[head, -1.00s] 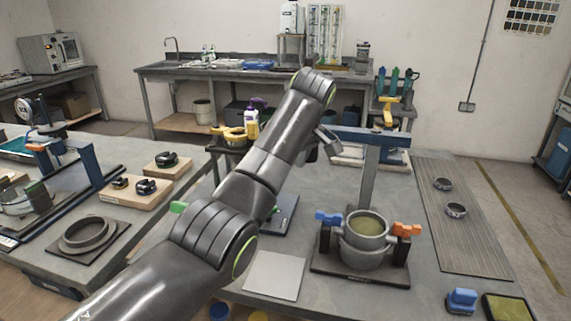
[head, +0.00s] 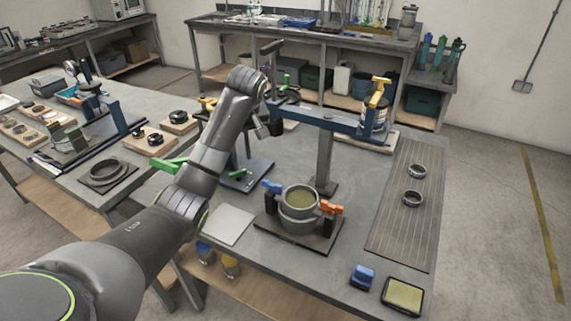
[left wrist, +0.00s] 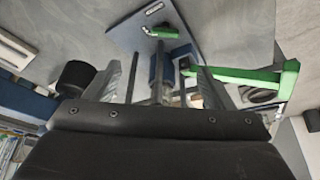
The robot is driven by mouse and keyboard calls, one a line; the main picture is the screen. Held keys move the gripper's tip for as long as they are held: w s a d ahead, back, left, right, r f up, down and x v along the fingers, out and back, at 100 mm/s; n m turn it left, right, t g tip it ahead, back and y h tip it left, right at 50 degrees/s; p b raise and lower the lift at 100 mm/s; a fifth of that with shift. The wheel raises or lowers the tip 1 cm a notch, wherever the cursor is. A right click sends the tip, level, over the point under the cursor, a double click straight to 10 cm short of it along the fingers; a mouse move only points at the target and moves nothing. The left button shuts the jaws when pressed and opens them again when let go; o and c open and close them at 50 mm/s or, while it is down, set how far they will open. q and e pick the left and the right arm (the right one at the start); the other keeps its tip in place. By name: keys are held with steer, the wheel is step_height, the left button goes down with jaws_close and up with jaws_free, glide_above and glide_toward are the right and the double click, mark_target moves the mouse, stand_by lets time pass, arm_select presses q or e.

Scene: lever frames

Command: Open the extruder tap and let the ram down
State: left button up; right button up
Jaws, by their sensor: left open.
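My left arm comes in from the left in the head view and bends down at the wrist. My left gripper (head: 267,128) hangs, partly hidden, near the left end of a blue beam. A long green lever (head: 168,164) sticks out left from behind the arm; it also shows in the left wrist view (left wrist: 245,77). A small green handle (head: 237,173) lies low over a blue base plate (head: 256,176). The left wrist view shows this handle (left wrist: 157,31) beyond the open fingers (left wrist: 158,85), with a blue part between them. The ram is not clearly visible.
The blue beam (head: 345,122) stands on a grey post, with a yellow handle (head: 378,92) at its right. A pot (head: 299,200) with blue and orange handles stands in front. A ribbed mat (head: 398,225) holds two rings. A flat grey plate (head: 229,225) lies nearby.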

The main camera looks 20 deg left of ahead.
arm_select(q)
glide_toward(238, 172)
steer(key=p+x, duration=0.1)
steer(key=x, duration=0.6)
steer(key=shift+f, duration=0.15)
steer(key=shift+w+a+f, duration=0.1)
steer(key=shift+w+f, duration=0.05)
steer(key=shift+f, duration=0.35)
steer(key=c, duration=1)
arm_select(e)
steer(key=shift+w+a+r, duration=0.15)
steer(key=shift+a+r, duration=0.6)
steer(key=shift+r, duration=0.2)
